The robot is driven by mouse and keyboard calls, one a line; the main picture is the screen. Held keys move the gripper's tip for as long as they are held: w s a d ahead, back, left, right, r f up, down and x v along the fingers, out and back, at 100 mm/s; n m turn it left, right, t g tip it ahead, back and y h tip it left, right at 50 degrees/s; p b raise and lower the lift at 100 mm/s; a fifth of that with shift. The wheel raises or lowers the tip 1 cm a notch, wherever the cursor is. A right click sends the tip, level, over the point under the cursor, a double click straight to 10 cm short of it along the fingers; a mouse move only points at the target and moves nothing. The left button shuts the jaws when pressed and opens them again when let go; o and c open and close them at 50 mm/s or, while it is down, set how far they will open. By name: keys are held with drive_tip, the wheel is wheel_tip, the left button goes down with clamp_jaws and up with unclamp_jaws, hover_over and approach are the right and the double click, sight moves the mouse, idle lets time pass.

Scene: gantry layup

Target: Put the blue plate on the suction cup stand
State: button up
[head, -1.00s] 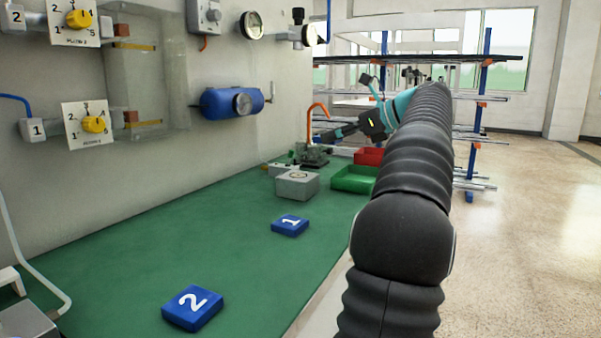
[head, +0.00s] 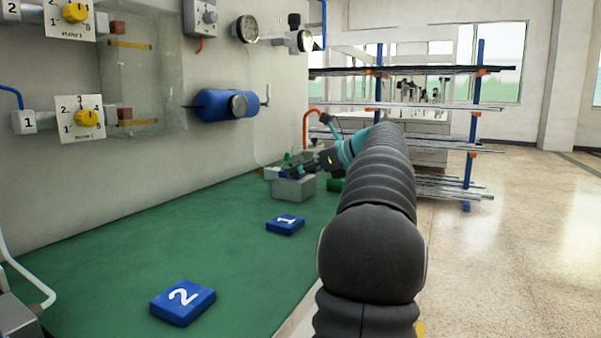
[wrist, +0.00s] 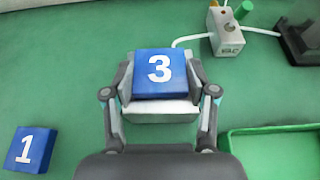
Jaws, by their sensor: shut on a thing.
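A blue plate marked 3 (wrist: 160,74) lies face up between the two fingers of my gripper (wrist: 161,84) in the wrist view. My gripper is shut on it from both sides. The light grey box-shaped stand (wrist: 160,112) shows just below and around the plate; whether they touch I cannot tell. In the head view my gripper (head: 284,170) is over the grey stand (head: 293,189), and it hides the stand's top. The held plate cannot be made out there.
Blue plates marked 1 (head: 285,225) and 2 (head: 183,302) lie on the green bench (head: 110,265). A green tray (wrist: 275,132) is right of the stand. A small grey valve box (wrist: 228,42) with white hoses sits behind it. The wall carries dials and a blue cylinder (head: 228,104).

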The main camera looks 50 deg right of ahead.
drive_tip(key=o, duration=1.1)
drive_tip(key=shift+f, duration=0.1)
drive_tip(key=shift+o, duration=0.2)
drive_tip(key=shift+s+d+r, duration=0.1)
drive_tip(key=shift+s+r, duration=0.05)
drive_tip(key=shift+r, duration=0.1)
drive_tip(key=p+v, duration=0.2)
drive_tip(key=v, duration=0.9)
drive_tip(key=shift+s, duration=0.3)
drive_tip(key=shift+r, duration=0.1)
